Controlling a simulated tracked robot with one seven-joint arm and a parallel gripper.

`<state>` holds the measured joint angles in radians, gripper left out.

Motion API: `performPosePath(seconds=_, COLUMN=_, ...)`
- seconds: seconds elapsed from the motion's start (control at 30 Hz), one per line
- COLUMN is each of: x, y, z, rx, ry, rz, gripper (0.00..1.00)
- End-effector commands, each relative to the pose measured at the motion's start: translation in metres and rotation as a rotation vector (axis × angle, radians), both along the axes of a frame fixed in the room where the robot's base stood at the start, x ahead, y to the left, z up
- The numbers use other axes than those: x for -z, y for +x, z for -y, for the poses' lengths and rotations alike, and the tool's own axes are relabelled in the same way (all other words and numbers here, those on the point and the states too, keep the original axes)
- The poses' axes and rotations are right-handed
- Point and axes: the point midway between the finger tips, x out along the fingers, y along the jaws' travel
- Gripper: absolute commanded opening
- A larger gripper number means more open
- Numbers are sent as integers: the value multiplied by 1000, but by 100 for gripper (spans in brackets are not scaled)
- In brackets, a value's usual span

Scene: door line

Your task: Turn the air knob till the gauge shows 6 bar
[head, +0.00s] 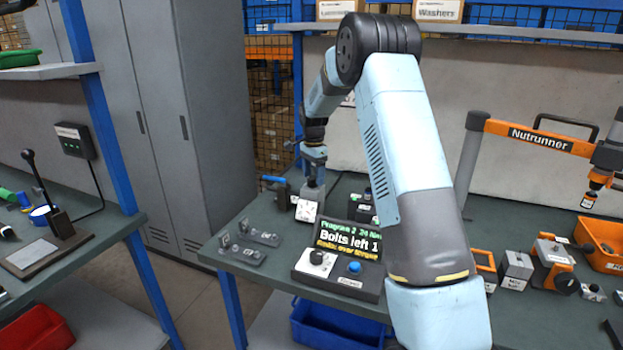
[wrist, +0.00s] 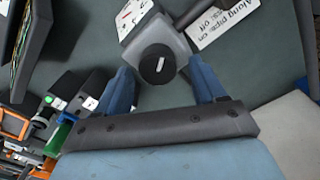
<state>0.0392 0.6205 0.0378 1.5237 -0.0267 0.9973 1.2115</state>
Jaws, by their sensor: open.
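The air unit is a grey block (head: 312,199) on the bench, with a white gauge face (head: 306,211) on its front. In the wrist view the gauge (wrist: 133,14) shows only partly at the top, and its reading is too small to tell. The black round air knob (wrist: 158,64) with a white mark sits on the block, facing the wrist camera. My gripper (head: 314,160) points down above the block in the head view. In the wrist view my blue fingers (wrist: 161,72) are apart, one to each side of the knob, with gaps visible; contact cannot be told.
A valve with a blue handle (head: 273,179) stands left of the air unit. A display (head: 348,240) reading "Bolts left 1" and a control box (head: 336,276) stand in front. A label (wrist: 222,18) lies beside the unit. An orange nutrunner arm (head: 530,135) is at right.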

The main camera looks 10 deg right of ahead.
Motion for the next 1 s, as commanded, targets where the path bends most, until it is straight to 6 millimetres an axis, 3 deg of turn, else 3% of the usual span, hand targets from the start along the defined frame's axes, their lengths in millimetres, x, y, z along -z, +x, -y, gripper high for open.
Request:
performPosePath(seconds=0.2, x=14, y=0, z=0, rx=0, ry=0, rz=-1, gripper=70)
performPosePath(seconds=0.5, x=15, y=0, z=-1, rx=-1, ry=0, rz=0, gripper=69)
performPosePath(seconds=1.0, x=14, y=0, z=-2, rx=-1, ry=1, rz=2, gripper=21)
